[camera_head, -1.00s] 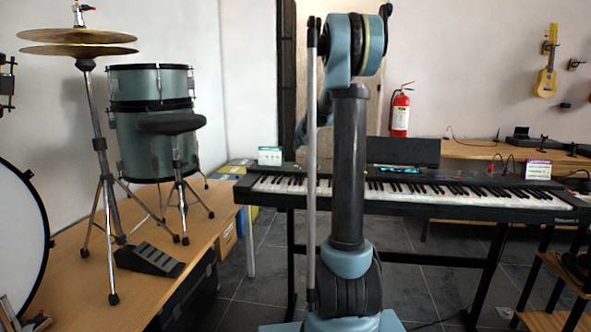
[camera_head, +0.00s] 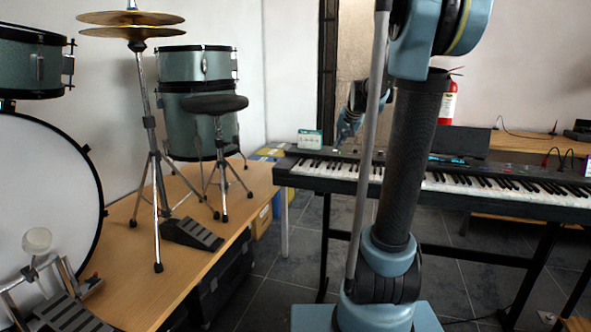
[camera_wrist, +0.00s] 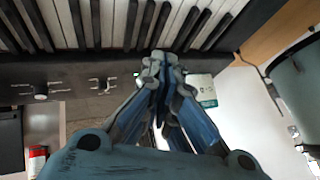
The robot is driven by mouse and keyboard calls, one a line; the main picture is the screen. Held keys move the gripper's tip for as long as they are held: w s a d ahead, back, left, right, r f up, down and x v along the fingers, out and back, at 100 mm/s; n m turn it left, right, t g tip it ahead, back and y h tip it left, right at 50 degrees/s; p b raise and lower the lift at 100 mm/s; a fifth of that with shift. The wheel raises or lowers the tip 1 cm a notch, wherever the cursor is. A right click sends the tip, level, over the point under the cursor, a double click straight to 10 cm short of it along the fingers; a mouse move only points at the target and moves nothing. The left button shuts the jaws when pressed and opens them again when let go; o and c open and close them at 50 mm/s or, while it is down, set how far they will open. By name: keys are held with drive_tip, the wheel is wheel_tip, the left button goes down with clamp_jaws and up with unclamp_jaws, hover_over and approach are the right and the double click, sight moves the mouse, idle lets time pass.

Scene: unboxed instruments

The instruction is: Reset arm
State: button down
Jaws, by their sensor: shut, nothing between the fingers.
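My blue arm stands upright in the head view, leaning slightly right, and hides part of the keyboard. My gripper (camera_wrist: 160,75) is shut and empty in the wrist view, its fingertips together in front of the keyboard's control panel. In the head view my gripper (camera_head: 350,122) shows small and partly hidden, just left of my arm and above the back of the keyboard. The black electronic keyboard (camera_head: 330,172) stands on dark legs beyond my arm. Its keys (camera_wrist: 110,25) run along the top of the wrist view. I cannot tell whether the fingers touch it.
A wooden platform (camera_head: 130,290) at left holds a bass drum (camera_head: 40,185), cymbals (camera_head: 130,20), a stool (camera_head: 215,103) and pedals. A small white-green card (camera_head: 310,139) stands on the keyboard's left end. A red extinguisher (camera_head: 448,105) is behind my arm. Dark tiled floor (camera_head: 290,270) is clear between platform and keyboard.

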drive_tip(key=s+f+n+g, duration=0.1)
drive_tip(key=s+f, duration=0.5)
drive_tip(key=s, duration=0.7)
drive_tip(key=s+d+f+n+g+h, duration=0.1)
drive_tip(key=s+f, duration=0.5)
drive_tip(key=s, duration=0.7)
drive_tip(key=s+f+n+g+h, duration=0.1)
drive_tip(key=s+f+g, duration=0.1)
drive_tip(key=s+f, duration=0.5)
drive_tip(key=s, duration=0.6)
drive_tip(key=shift+s+d+n+g, duration=0.15)
drive_tip(key=shift+s+n+g, duration=0.15)
drive_tip(key=shift+s+n, duration=0.1)
drive_tip(key=shift+w, duration=0.1)
